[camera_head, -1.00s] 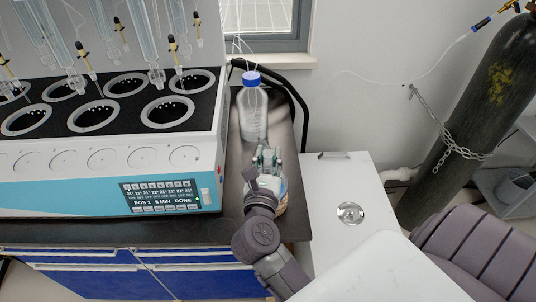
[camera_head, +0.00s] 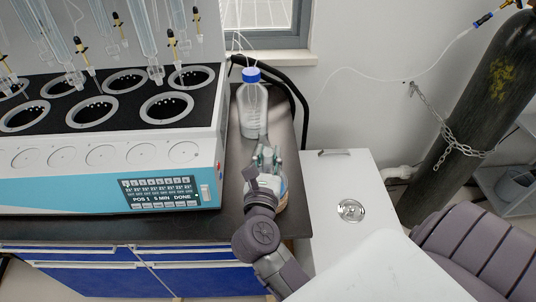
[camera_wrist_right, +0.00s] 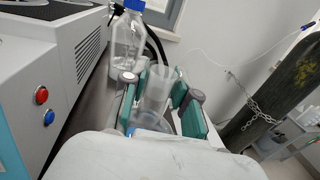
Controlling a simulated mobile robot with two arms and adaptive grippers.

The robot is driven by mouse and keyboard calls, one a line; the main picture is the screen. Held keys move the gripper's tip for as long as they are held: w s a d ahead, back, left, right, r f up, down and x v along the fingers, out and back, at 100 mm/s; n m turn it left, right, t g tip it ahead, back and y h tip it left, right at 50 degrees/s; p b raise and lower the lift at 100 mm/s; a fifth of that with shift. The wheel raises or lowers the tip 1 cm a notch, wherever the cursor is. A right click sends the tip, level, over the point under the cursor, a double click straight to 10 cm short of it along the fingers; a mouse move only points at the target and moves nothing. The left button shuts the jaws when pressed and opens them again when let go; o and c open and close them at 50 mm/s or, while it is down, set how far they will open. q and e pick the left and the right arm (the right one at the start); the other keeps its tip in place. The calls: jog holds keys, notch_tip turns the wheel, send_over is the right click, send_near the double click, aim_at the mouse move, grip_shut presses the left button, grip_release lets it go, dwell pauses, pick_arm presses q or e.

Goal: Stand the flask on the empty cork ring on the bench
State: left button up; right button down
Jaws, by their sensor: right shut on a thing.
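My right gripper (camera_head: 265,160) is over the right end of the dark bench (camera_head: 207,228), beside the distiller. It is shut on the clear glass flask (camera_wrist_right: 158,88), whose neck stands between the green finger pads in the right wrist view. In the head view the flask's rounded body (camera_head: 281,188) shows only in part behind the gripper. A small tan edge shows under the flask; I cannot tell whether it is the cork ring or whether the flask touches it. My left gripper is not in view.
A clear bottle with a blue cap (camera_head: 252,108) stands just behind the gripper. The distiller (camera_head: 110,172) with several round wells fills the left. A white cabinet (camera_head: 336,222) is at the right, and a chained dark gas cylinder (camera_head: 470,110) stands farther right.

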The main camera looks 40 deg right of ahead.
jog(key=shift+f, duration=0.15)
jog(key=c, duration=0.8)
grip_release()
jog(key=v, duration=1.2)
